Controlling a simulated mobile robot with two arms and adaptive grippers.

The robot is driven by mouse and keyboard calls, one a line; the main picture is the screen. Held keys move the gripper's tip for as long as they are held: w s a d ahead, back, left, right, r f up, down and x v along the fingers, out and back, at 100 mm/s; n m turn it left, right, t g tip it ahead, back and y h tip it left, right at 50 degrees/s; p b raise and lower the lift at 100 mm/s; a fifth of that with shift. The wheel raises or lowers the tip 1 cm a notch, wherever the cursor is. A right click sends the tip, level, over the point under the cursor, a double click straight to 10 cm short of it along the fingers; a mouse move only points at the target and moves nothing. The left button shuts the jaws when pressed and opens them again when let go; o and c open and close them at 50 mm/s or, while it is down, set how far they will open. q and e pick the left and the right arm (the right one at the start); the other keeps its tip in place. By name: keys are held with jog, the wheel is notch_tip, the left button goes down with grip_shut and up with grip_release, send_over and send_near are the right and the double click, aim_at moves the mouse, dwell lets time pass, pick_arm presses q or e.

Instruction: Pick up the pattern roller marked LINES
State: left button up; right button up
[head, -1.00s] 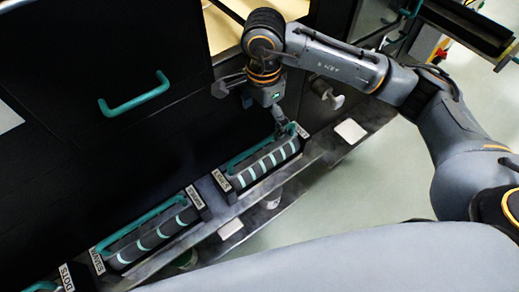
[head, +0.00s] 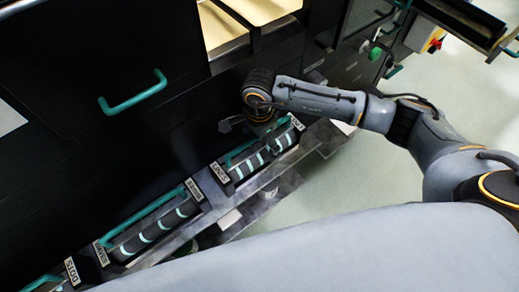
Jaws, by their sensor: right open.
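The pattern roller marked LINES (head: 250,164) lies in the rack, a dark cylinder with pale teal stripes and a teal bar handle. Its LINES label (head: 220,173) is on the block at its left end. My right gripper (head: 274,140) is at the right half of this roller, close over the handle and open. The wrist and dark hand hide part of the handle, and I cannot tell whether the fingers touch it. My left gripper is not in view.
Another striped roller (head: 158,232) with a teal handle lies to the lower left in the same rack. Beyond it is a label reading DOTS (head: 72,271). The dark cabinet with a teal drawer handle (head: 133,94) stands close behind the rack. Pale floor is open at the right.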

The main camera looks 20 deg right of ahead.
jog(key=c, duration=1.6)
jog(key=shift+w+r, duration=0.1)
jog(key=shift+c, duration=0.4)
